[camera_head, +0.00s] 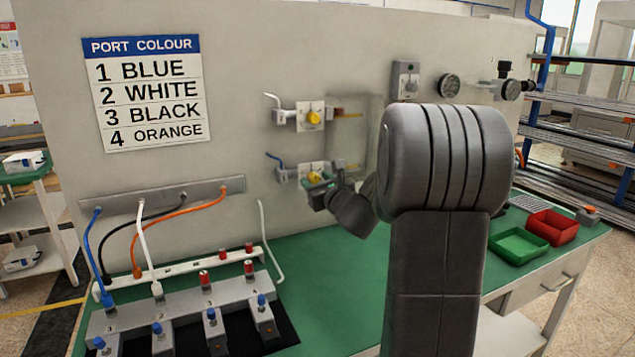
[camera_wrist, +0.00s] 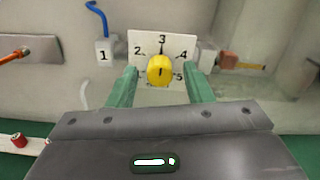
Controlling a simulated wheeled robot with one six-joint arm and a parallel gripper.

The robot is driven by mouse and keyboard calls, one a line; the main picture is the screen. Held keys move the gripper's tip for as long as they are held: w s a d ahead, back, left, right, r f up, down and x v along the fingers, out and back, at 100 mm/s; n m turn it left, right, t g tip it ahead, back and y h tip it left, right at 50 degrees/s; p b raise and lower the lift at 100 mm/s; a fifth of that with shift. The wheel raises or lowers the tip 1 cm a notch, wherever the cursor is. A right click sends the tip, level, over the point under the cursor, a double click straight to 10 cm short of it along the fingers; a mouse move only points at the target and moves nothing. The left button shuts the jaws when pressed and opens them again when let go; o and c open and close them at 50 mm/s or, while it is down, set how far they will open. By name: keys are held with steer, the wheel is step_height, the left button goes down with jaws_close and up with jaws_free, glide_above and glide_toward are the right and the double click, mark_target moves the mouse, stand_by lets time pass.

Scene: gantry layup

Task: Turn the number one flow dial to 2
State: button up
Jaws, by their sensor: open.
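The number one flow dial is a yellow knob (camera_wrist: 160,66) on a white scale plate (camera_wrist: 144,42), with a block marked 1 (camera_wrist: 105,52) and a blue hose to its left. A short dark mark shows on the knob, roughly upright below the 3. In the head view the dial (camera_head: 314,177) is the lower of two on the grey wall. My gripper (camera_wrist: 160,78) is open, its green fingers to the left and right of the knob with gaps on both sides. How deep they reach around it is unclear. My gripper (camera_head: 322,193) partly hides the dial in the head view.
A second yellow dial (camera_head: 313,117) sits above. A port colour sign (camera_head: 145,92) hangs at left, over a hose manifold (camera_head: 180,325) on the green bench. Red (camera_head: 552,227) and green (camera_head: 518,245) bins stand at right.

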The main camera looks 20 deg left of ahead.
steer(key=c, duration=1)
steer(key=shift+f+b, duration=0.1)
steer(key=shift+b, duration=0.3)
steer(key=shift+f+n+b, duration=0.1)
steer(key=shift+n+b, duration=0.6)
steer(key=shift+b, duration=0.1)
steer(key=n+b, duration=0.3)
steer(key=b, duration=0.1)
steer(key=shift+f, duration=0.1)
steer(key=n+b, duration=0.3)
steer(key=b, duration=0.1)
steer(key=shift+n, duration=0.4)
steer(key=n+b, duration=0.3)
steer(key=shift+r, duration=0.2)
steer(key=shift+n, duration=0.5)
